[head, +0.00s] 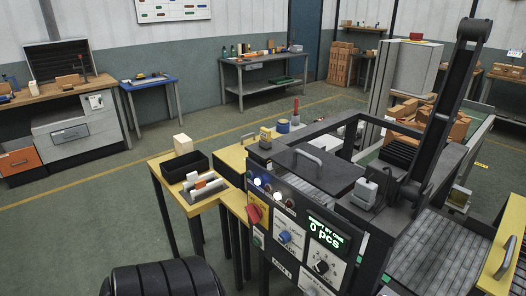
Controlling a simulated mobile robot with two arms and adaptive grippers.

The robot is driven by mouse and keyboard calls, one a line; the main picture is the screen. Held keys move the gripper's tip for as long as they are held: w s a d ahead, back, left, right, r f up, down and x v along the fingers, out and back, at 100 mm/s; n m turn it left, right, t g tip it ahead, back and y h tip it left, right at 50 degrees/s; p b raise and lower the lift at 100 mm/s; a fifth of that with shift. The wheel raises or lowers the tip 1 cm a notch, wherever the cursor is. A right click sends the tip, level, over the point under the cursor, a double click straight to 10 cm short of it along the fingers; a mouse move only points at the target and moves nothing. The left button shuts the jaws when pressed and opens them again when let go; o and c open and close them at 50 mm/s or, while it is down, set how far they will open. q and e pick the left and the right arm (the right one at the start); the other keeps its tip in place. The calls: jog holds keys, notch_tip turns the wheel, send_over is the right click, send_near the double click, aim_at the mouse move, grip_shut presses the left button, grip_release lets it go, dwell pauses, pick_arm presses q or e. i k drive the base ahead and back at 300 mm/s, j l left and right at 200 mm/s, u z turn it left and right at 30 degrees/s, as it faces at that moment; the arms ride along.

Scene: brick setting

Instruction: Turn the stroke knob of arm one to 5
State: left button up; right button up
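A dark machine stands at the right, with a control panel (268,238) on its front. The panel carries a blue knob (285,237) on a white plate and a black knob (321,267) on another white plate with a ring of marks. A red switch (253,214) sits at the panel's left. A green-lit display (325,228) reads "0 pcs" on its lower line. The plate lettering is too small to tell for sure which knob is the stroke knob of arm one, or its setting. Neither of my grippers is in view.
A yellow-topped table (164,163) left of the machine holds a black bin (186,167) and small blocks. A black ribbed shape (165,279) fills the bottom left; I cannot tell what it is. Workbenches line the back wall. The floor (90,225) at left is clear.

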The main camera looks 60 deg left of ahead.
aim_at(321, 267)
jog(key=k+l+u, duration=0.1)
jog(key=u, duration=1.3)
